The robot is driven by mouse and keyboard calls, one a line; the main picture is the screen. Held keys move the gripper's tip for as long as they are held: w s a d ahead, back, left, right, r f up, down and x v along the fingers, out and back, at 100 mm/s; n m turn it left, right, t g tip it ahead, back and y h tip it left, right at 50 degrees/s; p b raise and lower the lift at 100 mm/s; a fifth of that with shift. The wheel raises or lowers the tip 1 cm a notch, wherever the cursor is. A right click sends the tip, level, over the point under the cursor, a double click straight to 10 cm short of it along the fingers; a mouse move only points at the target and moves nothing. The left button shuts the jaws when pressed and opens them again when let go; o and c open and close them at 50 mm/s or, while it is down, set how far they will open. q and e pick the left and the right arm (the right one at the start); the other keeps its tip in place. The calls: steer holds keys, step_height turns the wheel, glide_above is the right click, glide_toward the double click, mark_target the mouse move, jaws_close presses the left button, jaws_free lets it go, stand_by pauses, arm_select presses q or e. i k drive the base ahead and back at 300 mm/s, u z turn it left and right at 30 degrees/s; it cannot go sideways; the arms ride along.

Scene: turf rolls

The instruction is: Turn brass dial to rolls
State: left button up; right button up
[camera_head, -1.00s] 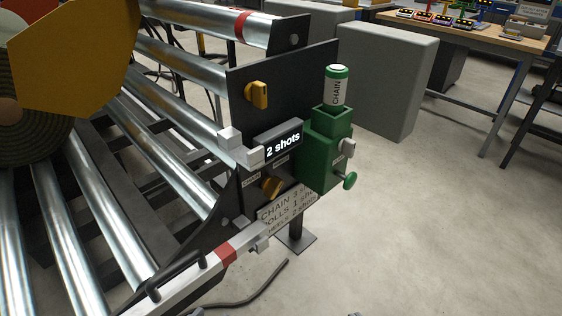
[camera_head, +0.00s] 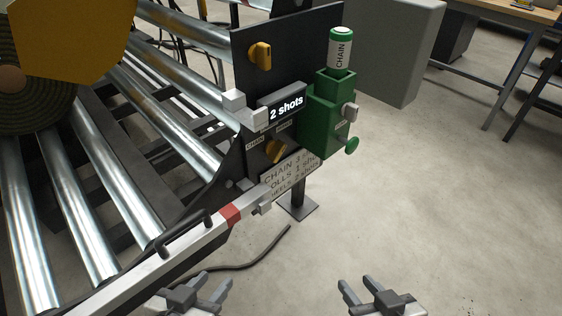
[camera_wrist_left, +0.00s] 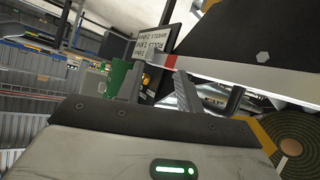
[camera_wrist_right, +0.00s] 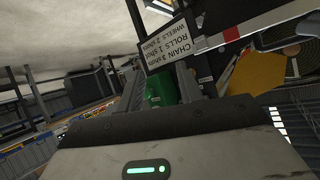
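The lower brass dial (camera_head: 276,150) sits on the dark panel (camera_head: 243,75) below a display (camera_head: 286,107) reading "2 shots". Small labels lie around the dial; one reads CHAIN, and I cannot tell which one the dial points to. Another brass knob (camera_head: 260,55) is higher on the panel. A sign (camera_head: 291,172) below lists chain, rolls and wheels shots and shows in both wrist views. My left gripper (camera_head: 212,282) and right gripper (camera_head: 356,282) are open and empty at the bottom of the head view, apart from the panel and dial.
A green holder (camera_head: 325,120) with a CHAIN canister (camera_head: 341,48) and green knob (camera_head: 352,146) stands right of the dial. A white rail (camera_head: 150,270) with a black handle (camera_head: 183,235) runs at the lower left, by metal rollers (camera_head: 130,190). The floor at right is clear.

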mark_target(274, 149)
steer(key=u, duration=0.35)
steer(key=k, duration=0.3)
steer(key=z, duration=1.1)
steer(key=i, duration=0.55)
steer(key=u, duration=1.05)
